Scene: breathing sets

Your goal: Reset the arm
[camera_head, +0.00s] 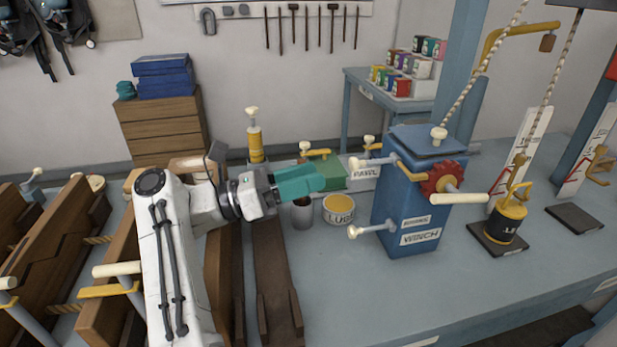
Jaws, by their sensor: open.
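My arm (175,260) rises from the bottom of the head view and bends to the right at the wrist. My gripper (300,182), with teal fingers, points right above the workbench. It is open, and I see nothing held in it. It is in front of the green box (328,172) in the picture and to the left of the blue winch box (405,215). The gap between the fingers is hard to make out from this side.
A tin labelled LUBE (339,212) and a grey cup (302,214) stand below the gripper. The winch's red gear (443,180) and handles stick out on the right. Wooden frames (45,245) crowd the left. The bench (345,290) is bare in front.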

